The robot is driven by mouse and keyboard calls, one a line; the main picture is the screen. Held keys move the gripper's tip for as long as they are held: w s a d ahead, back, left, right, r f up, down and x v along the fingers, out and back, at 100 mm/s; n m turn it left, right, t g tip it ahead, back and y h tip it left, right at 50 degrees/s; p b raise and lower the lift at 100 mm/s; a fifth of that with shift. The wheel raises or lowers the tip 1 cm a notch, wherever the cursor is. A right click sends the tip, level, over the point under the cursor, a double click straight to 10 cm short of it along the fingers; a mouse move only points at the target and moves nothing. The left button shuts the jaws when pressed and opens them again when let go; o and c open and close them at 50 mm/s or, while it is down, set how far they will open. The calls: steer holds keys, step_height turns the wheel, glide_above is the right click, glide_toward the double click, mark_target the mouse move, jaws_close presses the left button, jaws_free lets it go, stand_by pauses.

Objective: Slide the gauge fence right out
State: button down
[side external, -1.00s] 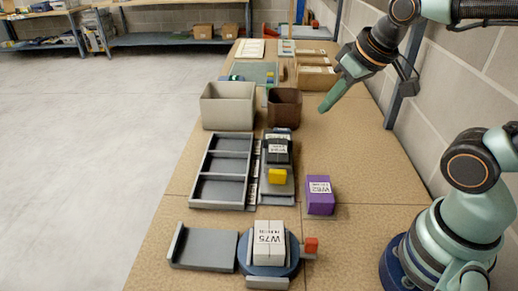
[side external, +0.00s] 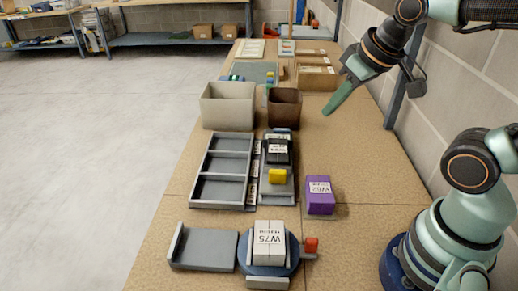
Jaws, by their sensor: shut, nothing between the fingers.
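A grey slide with a yellow block (side external: 278,176) on it stands on the bench, beside the right edge of the three-part tray. Dark boxes with white labels (side external: 278,150) sit just behind the yellow block. I cannot tell for sure which part is the gauge fence; the yellow-topped slide may be it. My gripper (side external: 326,112) is shut and empty. It hangs above the bench, behind and to the right of the slide and well apart from it, pointing down and left.
The grey three-part tray (side external: 196,168) is empty. A beige bin (side external: 228,106) and a brown bin (side external: 284,109) stand behind. A purple box (side external: 320,195) is at right. White boxes (side external: 269,242) sit on a blue turntable with a red knob (side external: 311,245).

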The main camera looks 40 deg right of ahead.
steer(key=c, duration=1.5)
jaws_free()
steer(key=shift+c, duration=0.2)
steer(key=o, duration=0.5)
steer(key=shift+o, duration=1.4)
steer(key=shift+w, duration=0.25)
steer(key=n+g, duration=0.6)
steer(key=n, duration=0.3)
glide_above(277, 171)
step_height(277, 171, down, 10)
step_height(277, 171, down, 12)
steer(key=shift+f, duration=0.15)
jaws_close()
